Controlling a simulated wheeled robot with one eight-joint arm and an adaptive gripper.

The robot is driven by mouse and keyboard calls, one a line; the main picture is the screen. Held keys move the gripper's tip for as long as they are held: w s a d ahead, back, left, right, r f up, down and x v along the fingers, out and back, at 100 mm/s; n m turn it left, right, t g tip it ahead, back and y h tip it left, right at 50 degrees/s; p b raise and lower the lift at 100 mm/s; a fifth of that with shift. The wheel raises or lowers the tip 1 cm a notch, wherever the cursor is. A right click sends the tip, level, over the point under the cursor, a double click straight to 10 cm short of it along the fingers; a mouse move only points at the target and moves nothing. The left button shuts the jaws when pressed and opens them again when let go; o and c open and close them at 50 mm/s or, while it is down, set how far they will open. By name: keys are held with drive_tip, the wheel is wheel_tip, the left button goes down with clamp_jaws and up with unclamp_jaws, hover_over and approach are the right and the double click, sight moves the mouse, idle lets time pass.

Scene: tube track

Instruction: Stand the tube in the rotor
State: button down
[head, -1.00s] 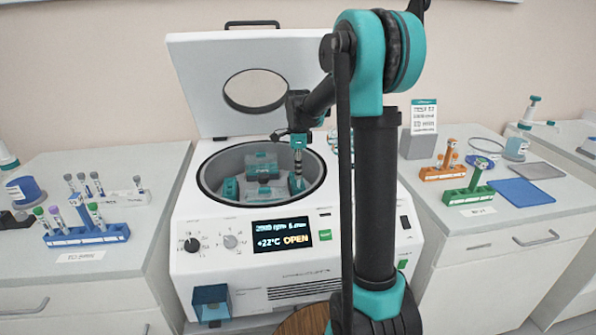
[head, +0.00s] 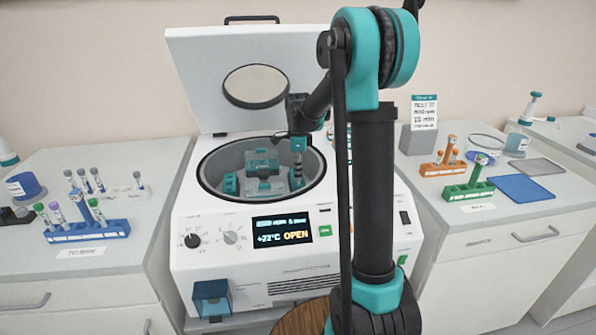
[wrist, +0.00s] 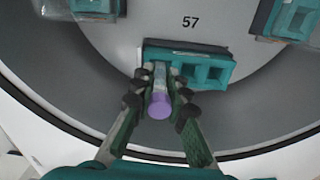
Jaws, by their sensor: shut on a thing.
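The tube (wrist: 159,104), with a purple cap, is between the fingers of my gripper (wrist: 159,88) in the wrist view. My gripper is shut on it. The tube's far end meets the left hole of a teal rotor bucket (wrist: 206,68); how deep it sits is hidden. Two open square holes lie to its right in that bucket. In the head view my gripper (head: 298,168) is inside the open centrifuge bowl, at the right side of the rotor (head: 264,186). The tube is too small to make out there.
The centrifuge (head: 190,262) has its lid (head: 200,75) raised behind the bowl. Other teal buckets (wrist: 290,18) sit around the rotor. A blue rack (head: 88,232) with tubes stands left; orange (head: 443,171) and green (head: 468,190) racks stand right.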

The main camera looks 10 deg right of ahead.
drive_tip(key=shift+f, duration=0.5)
drive_tip(key=c, duration=1.4)
unclamp_jaws()
drive_tip(key=shift+c, duration=0.2)
wheel_tip(320, 180, up, 12)
drive_tip(key=shift+r, duration=0.1)
